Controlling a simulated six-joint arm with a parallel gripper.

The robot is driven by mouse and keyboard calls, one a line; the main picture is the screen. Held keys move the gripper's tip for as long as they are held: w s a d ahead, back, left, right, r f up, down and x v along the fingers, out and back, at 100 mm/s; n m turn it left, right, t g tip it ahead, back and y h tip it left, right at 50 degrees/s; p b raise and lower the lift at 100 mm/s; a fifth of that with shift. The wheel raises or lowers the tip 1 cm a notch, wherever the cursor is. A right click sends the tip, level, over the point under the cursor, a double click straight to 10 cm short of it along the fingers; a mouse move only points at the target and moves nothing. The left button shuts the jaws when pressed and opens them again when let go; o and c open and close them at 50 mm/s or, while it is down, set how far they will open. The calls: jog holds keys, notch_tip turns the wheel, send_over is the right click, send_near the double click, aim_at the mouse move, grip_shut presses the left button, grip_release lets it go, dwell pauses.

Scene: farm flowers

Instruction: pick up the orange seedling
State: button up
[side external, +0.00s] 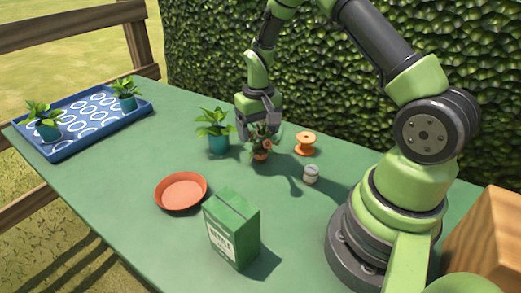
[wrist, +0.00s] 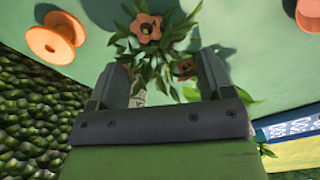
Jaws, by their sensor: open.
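The orange seedling (side external: 261,153) stands upright on the green table in a small orange pot, with dark leaves and orange-red flowers. In the wrist view its orange flowers (wrist: 147,28) and leaves show between and beyond the fingers; its pot is not clear there. My gripper (side external: 259,118) is open and points down right at the plant's top, with its fingers around the upper leaves. In the wrist view the gripper (wrist: 164,65) has its two fingers apart, one on each side of some foliage. Whether they touch the leaves cannot be told.
A teal-potted seedling (side external: 217,143) stands close to the left. An orange spool (side external: 306,145) and a small grey can (side external: 311,174) are to the right. A terracotta saucer (side external: 181,191) and green carton (side external: 232,230) stand nearer the front. A blue tray (side external: 58,153) holds two teal-potted plants.

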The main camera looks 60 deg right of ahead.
aim_at(261, 137)
jog(key=f, duration=0.4)
jog(key=shift+s, duration=0.4)
jog(key=shift+f, duration=0.45)
jog(key=c, duration=1)
jog(key=shift+r, duration=0.15)
